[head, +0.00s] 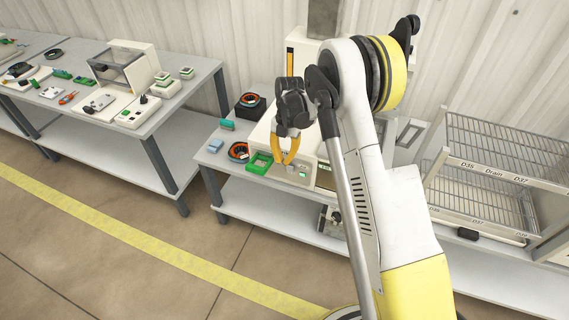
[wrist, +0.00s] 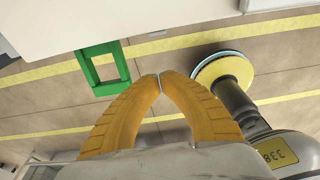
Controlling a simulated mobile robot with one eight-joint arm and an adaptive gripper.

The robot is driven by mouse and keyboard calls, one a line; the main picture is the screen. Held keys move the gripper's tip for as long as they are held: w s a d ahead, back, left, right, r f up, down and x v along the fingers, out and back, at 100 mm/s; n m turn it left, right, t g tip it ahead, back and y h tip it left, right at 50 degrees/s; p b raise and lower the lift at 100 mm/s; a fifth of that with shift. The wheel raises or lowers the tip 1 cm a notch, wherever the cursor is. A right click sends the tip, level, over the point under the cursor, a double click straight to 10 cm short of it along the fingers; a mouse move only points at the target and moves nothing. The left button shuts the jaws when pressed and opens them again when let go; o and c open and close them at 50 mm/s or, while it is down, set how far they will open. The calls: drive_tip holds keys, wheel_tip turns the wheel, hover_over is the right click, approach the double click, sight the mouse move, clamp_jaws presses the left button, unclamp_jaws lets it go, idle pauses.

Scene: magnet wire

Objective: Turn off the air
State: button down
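My gripper (head: 288,161) has yellow-orange fingers and hangs in front of the cream machine (head: 262,133) on the middle bench. In the wrist view the fingertips (wrist: 159,78) meet, with nothing seen between them. A green square frame (head: 259,163) sits at the machine's front, just left of the fingers. It also shows left of them in the wrist view (wrist: 122,62). A small grey part with a green patch (head: 303,172) is right of the fingertips. I cannot tell which part controls the air. My arm hides much of the machine's right side.
An orange-and-black spool (head: 238,151) and a teal item (head: 227,124) lie left of the machine. A wire rack (head: 490,150) stands at the right. Another bench (head: 185,98) with several devices is at the left. The floor between the benches and the yellow line is clear.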

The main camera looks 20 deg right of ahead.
sight(286, 170)
wheel_tip(286, 170, down, 9)
drive_tip(key=s+a+b, duration=0.1)
drive_tip(key=b, duration=0.2)
drive_tip(key=shift+w+d+r+b, duration=0.3)
drive_tip(key=shift+w+d+b, duration=0.1)
drive_tip(key=shift+w+d, duration=0.3)
drive_tip(key=shift+w+d+r+b, duration=0.25)
drive_tip(key=shift+w+d+b, duration=0.15)
drive_tip(key=shift+w, duration=0.35)
